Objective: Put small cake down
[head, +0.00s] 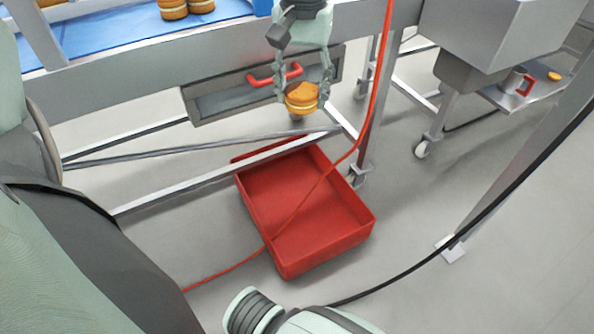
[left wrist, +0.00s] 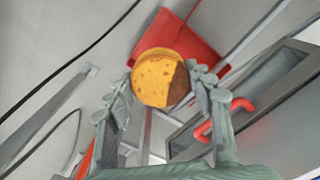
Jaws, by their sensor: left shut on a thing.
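The small cake (head: 301,97) is round and golden brown with a pale filling band. It hangs between the fingertips of my left gripper (head: 304,88), which is shut on it, in front of the table's drawer and above the floor. In the left wrist view the cake (left wrist: 160,78) sits between the two fingers (left wrist: 162,88), its round face showing. More filled cakes (head: 173,9) stand on the blue surface at the top left. A second gripper is not clearly seen; a pale arm part of mine shows at the bottom of the head view.
A red tray (head: 358,213) stands on the floor below the cake, with a red cable (head: 345,157) running across it. A drawer with a red handle (head: 262,81) is behind my gripper. A black cable (head: 440,243) and metal table legs are to the right. A shelf holds a red-handled item (head: 524,86).

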